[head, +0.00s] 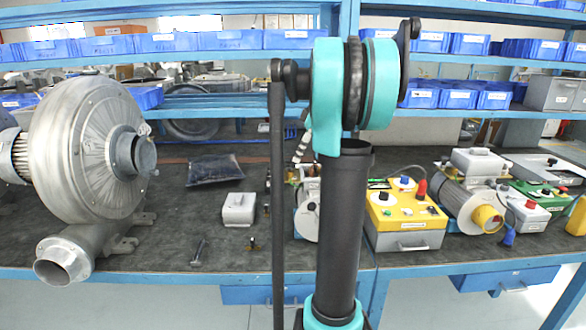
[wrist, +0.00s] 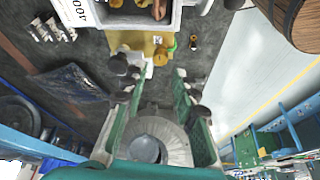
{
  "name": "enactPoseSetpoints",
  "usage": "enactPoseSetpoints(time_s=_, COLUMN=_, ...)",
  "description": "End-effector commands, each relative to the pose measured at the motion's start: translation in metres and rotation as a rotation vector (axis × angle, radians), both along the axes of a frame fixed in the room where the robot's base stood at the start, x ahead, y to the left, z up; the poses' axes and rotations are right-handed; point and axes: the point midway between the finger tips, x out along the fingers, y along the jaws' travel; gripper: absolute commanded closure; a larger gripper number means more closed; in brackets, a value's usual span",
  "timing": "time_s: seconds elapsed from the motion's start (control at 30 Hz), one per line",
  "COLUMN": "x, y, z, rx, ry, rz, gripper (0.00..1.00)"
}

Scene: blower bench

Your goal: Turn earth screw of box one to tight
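In the wrist view my gripper (wrist: 160,76) is open, its two green-lined fingers apart with nothing visible between them. Beyond the fingertips is a yellow plate (wrist: 150,43) carrying a green part (wrist: 172,47) and small pale and brass pieces. It adjoins a pale grey box (wrist: 177,19) with a partly cut-off printed label. I cannot tell for sure which piece is the earth screw, or whether this is box one. In the head view my arm hides the gripper and part of a grey box (head: 306,222) on the bench. The screw's position is not readable.
A large metal blower (head: 85,150) stands at the bench's left. A small white box (head: 238,208) and a bolt (head: 198,252) lie left of my arm. A yellow-topped box (head: 405,213) and several other devices crowd the right. Shelves with blue bins (head: 200,42) stand behind.

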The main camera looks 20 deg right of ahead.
Motion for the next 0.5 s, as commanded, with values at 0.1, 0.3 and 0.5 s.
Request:
enactPoseSetpoints(time_s=0.1, x=0.005, y=0.008, z=-0.021, rx=0.000, ry=0.000, rz=0.003, gripper=0.71)
enactPoseSetpoints(time_s=0.3, x=0.010, y=0.017, z=-0.046, rx=0.000, ry=0.000, rz=0.001, gripper=0.71)
enactPoseSetpoints(time_s=0.5, x=0.011, y=0.020, z=-0.056, rx=0.000, ry=0.000, rz=0.001, gripper=0.71)
